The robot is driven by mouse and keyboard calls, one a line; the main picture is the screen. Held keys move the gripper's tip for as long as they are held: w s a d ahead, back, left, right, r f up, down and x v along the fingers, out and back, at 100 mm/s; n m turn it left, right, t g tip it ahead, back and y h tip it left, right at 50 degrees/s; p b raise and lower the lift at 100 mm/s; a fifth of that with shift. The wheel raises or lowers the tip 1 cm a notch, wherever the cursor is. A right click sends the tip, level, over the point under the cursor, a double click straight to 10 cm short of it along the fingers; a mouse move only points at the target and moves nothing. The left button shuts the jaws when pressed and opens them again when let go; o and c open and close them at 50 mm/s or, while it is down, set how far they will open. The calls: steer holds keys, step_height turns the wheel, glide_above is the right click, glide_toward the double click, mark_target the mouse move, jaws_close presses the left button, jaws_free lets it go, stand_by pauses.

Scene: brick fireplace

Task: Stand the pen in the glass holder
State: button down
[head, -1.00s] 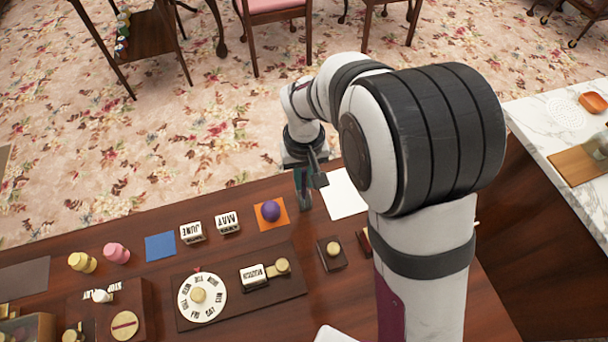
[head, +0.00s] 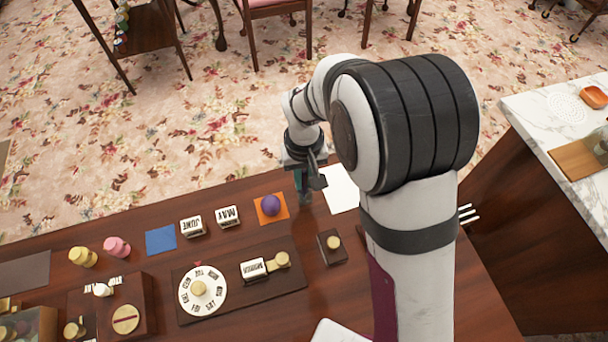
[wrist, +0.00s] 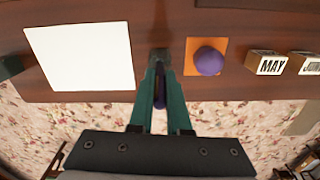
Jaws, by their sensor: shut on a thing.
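My gripper (head: 304,190) is at the far edge of the dark wooden table, between the orange square and the white sheet. In the wrist view its two teal fingers (wrist: 160,80) are shut on a slim dark thing, taken as the pen (wrist: 160,98). Only a short dark purple stretch of it shows between the fingers. A small grey shape (wrist: 159,55) lies just beyond the fingertips; I cannot tell if it is part of the pen. I cannot make out the glass holder in either view.
A white sheet (head: 341,188) lies beside my gripper, and a purple ball (head: 271,205) sits on an orange square (head: 283,215) on the other side. MAY (head: 228,217) and JUNE (head: 193,226) blocks stand further left. White prongs (head: 468,214) stick out behind my arm.

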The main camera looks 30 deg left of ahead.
steer(key=shift+f, duration=0.15)
steer(key=c, duration=1.3)
jaws_free()
steer(key=o, duration=0.5)
step_height(320, 180, up, 16)
steer(key=shift+d+f, duration=0.1)
